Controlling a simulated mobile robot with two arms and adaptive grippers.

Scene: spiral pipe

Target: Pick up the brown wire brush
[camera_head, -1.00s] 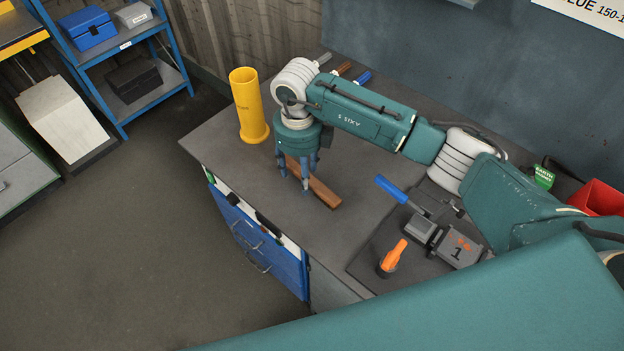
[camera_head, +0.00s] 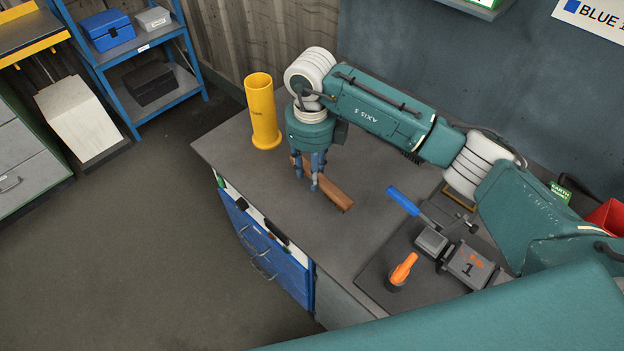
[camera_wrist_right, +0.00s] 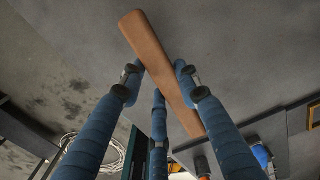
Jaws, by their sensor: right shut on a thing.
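The brown wire brush (camera_head: 335,194) is a long wooden bar near the left part of the grey workbench (camera_head: 370,235). My right gripper (camera_head: 308,184) points down over it and is shut on it, with fingers on both sides. In the right wrist view the brush (camera_wrist_right: 158,58) runs diagonally between the blue fingers of my right gripper (camera_wrist_right: 160,82). No bristles show. I cannot tell whether the brush touches the bench or is slightly above it. My left gripper is not in view.
A yellow cylinder (camera_head: 262,110) stands behind and left of the gripper. A blue shelf (camera_head: 140,65) stands far left. The bench front between is clear.

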